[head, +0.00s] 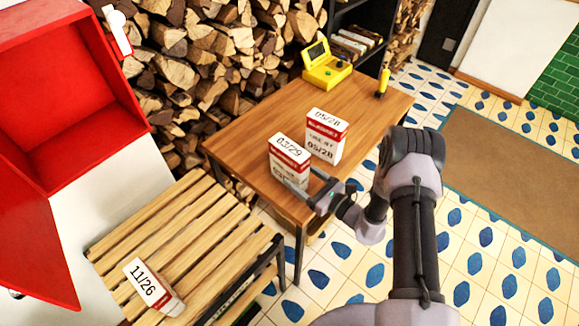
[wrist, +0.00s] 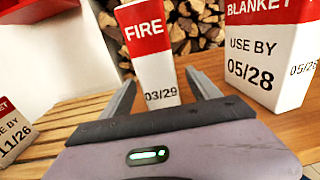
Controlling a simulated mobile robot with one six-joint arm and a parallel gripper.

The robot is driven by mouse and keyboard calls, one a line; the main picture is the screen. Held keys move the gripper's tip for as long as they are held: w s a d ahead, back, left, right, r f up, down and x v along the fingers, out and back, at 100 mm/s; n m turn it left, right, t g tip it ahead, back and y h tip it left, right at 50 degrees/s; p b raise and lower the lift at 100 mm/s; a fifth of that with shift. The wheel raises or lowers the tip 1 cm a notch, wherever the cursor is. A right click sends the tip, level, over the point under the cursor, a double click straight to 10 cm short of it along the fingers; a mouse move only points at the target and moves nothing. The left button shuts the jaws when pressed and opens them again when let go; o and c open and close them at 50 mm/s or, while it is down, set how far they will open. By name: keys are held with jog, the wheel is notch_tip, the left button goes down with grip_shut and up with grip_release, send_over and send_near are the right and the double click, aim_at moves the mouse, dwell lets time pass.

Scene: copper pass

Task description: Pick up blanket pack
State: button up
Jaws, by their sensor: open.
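Three red-and-white blanket packs are in view. The 03/29 pack (head: 289,158) stands upright near the wooden table's front edge; in the wrist view this pack (wrist: 151,50) shows a side marked FIRE. My gripper (head: 309,182) is open at its near side. In the wrist view my gripper's fingers (wrist: 160,82) lie to the left and right of the pack's lower part; I cannot tell if they touch it. The 05/28 pack (head: 325,137) stands upright just behind and right, also in the wrist view (wrist: 266,50). The 11/26 pack (head: 153,288) lies on the slatted bench.
The wooden table (head: 250,120) also holds a yellow device (head: 326,68) and a small yellow object (head: 383,82) at the back. The slatted bench (head: 185,225) stands at left, beside an open red cabinet (head: 65,95). Stacked firewood (head: 190,60) is behind.

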aim_at(289, 167)
jog(key=b+x, duration=0.1)
jog(key=x, duration=0.4)
jog(key=shift+w+a+r, duration=0.1)
jog(key=shift+a, duration=0.05)
jog(key=shift+r, duration=0.1)
grip_shut()
